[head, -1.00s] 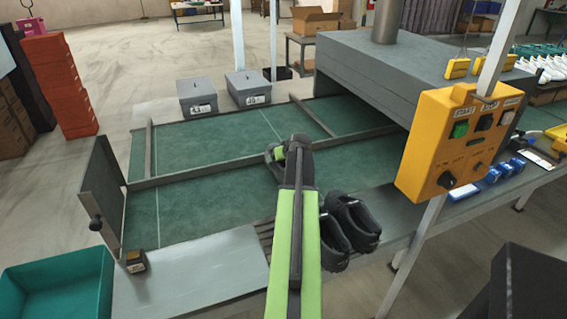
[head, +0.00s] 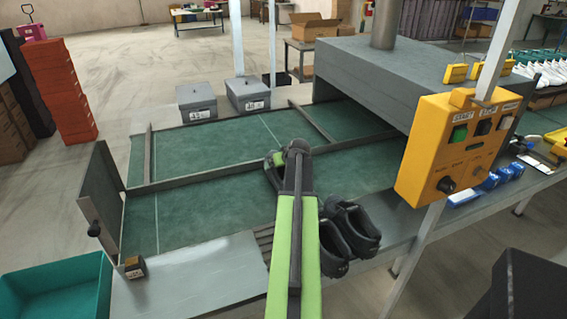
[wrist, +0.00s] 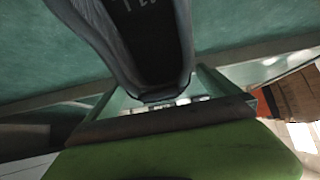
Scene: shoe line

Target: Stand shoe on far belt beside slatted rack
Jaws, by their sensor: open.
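A dark shoe fills the top middle of the wrist view (wrist: 152,45), its opening and insole facing the camera, with green belt around it. In the head view a dark shape at my gripper (head: 277,160) seems to be this shoe, mostly hidden by my arm. My gripper is open, close against the shoe, over the green belt near the dividing rail (head: 230,172). Whether the shoe rests fully on the belt I cannot tell. Two more black shoes (head: 354,228) stand side by side at the slatted rack (head: 264,240), whose slats are partly hidden by my arm.
The far belt lane (head: 205,143) beyond the rail is clear; a crossbar (head: 312,122) spans it. A grey oven-like housing (head: 400,75) and yellow control box (head: 455,150) stand right. Two grey boxes (head: 247,93) sit behind. A teal bin (head: 60,290) is front left.

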